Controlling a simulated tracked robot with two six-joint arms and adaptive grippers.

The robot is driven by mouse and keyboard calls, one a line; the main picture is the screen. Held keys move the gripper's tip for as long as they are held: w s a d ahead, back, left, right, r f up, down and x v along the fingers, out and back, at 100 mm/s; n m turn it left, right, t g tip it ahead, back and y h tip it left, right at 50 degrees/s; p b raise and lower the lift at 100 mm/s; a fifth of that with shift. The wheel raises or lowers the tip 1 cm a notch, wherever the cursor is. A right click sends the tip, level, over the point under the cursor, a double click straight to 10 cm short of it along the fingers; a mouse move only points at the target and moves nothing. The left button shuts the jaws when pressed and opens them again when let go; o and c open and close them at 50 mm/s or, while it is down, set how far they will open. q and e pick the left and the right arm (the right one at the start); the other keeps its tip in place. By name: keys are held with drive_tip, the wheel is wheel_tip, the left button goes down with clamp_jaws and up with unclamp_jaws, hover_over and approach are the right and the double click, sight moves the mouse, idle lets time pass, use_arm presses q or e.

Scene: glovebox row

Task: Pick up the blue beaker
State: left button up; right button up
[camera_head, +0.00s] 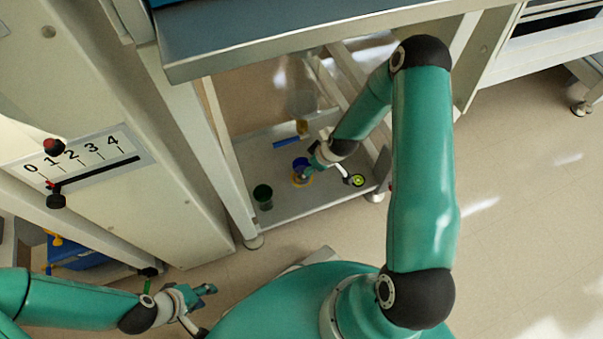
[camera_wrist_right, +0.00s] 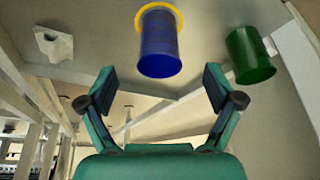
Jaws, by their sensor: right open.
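The blue beaker (camera_wrist_right: 160,48) shows in the right wrist view at the top middle, with a yellow ring (camera_wrist_right: 176,12) at its far end. In the head view the blue beaker (camera_head: 301,163) is on the low shelf, partly hidden by my right gripper (camera_head: 311,166). In the right wrist view my right gripper (camera_wrist_right: 160,88) is open, its two fingers spread apart with the beaker ahead, between their lines. I see no contact. My left gripper (camera_head: 207,290) is at the lower left of the head view, far from the beaker; its fingers are too small to judge.
A green beaker (camera_head: 263,196) stands on the shelf to the left of the blue one; it also shows in the right wrist view (camera_wrist_right: 250,55). A blue bar (camera_head: 287,143) lies behind. The metal bench top (camera_head: 300,40) overhangs the shelf, and frame posts (camera_head: 226,150) stand beside it.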

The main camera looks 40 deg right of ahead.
drive_tip(key=b+x, duration=0.1)
drive_tip(key=x, duration=0.4)
drive_tip(key=shift+f, duration=0.1)
drive_tip(key=shift+w+b+x, duration=0.15)
drive_tip(key=shift+b+x, duration=0.65)
drive_tip(key=shift+x, duration=0.55)
drive_tip(key=shift+w+b+x, duration=0.1)
drive_tip(key=shift+b+x, duration=0.7)
drive_tip(key=shift+x, duration=0.5)
drive_tip(key=c, duration=1)
drive_tip(key=shift+r, duration=0.3)
